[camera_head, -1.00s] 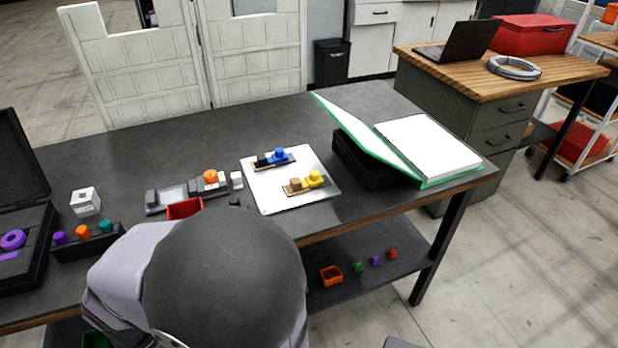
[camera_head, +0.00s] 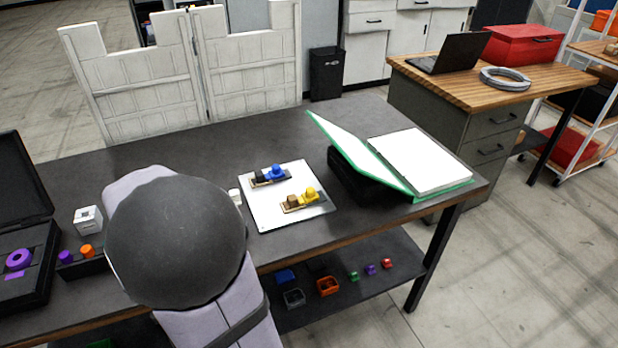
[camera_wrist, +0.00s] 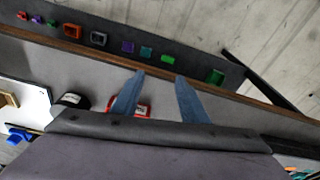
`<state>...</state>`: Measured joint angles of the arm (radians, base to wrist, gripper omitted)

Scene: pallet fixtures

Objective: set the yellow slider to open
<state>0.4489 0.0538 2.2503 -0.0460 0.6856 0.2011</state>
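The yellow slider (camera_head: 310,192) sits on a small base with a brown block at its left end, on a white plate (camera_head: 270,217) on the table. A blue slider (camera_head: 277,172) on a similar base is behind it on the same plate. Part of the blue slider (camera_wrist: 18,136) shows at the left edge of the wrist view; the yellow knob is not visible there. My gripper (camera_wrist: 160,77) is open, its two blue fingers apart with nothing held between them. It is away from the yellow slider. In the head view my arm hides the gripper.
A green-edged open binder (camera_head: 420,163) leans on a black box right of the plate. A red bin (camera_wrist: 143,110) lies below my left finger in the wrist view. Several small coloured pieces and bins stand on the lower shelf (camera_head: 340,290). The table behind the plate is clear.

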